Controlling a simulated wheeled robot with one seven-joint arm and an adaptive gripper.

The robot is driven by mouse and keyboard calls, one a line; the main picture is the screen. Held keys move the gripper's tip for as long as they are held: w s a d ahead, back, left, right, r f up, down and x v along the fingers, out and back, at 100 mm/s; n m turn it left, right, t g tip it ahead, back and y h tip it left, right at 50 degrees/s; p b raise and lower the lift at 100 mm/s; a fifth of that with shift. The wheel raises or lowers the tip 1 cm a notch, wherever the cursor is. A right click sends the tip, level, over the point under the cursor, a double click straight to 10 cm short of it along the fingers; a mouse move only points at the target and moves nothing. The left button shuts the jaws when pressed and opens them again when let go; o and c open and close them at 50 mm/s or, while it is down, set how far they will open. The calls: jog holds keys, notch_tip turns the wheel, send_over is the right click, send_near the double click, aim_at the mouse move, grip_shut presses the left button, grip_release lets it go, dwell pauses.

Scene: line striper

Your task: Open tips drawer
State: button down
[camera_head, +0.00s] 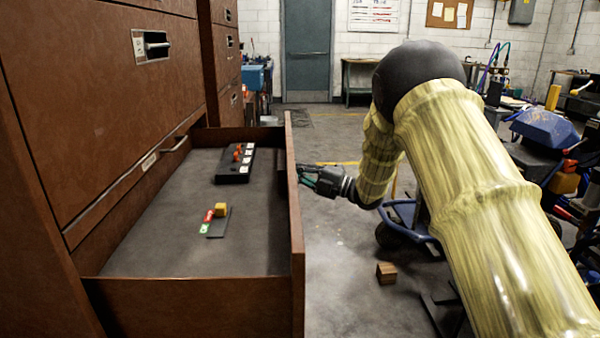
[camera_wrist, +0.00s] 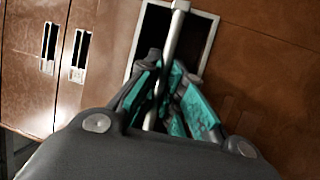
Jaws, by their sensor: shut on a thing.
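The drawer (camera_head: 190,290) is pulled well out from the brown cabinet (camera_head: 90,90) in the head view, its inside showing. I cannot read a label that says it is the tips drawer. My gripper (camera_head: 312,178) is at the outer face of the drawer front (camera_head: 296,220). In the wrist view my gripper (camera_wrist: 165,100) has its teal-padded fingers closed around the metal bar handle (camera_wrist: 177,30), set in a dark recess. In the head view the handle is hidden behind the drawer front.
Inside the drawer lie a black holder (camera_head: 236,170) with orange and white pieces and a dark plate (camera_head: 218,226) with small coloured blocks. A wooden cube (camera_head: 386,272) lies on the floor. A blue cart (camera_head: 410,215) stands at the right, under my arm.

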jog(key=shift+d, duration=0.1)
jog(key=c, duration=1.8)
grip_release()
jog(key=shift+c, duration=0.2)
jog(key=v, duration=1.2)
jog(key=shift+f, duration=0.1)
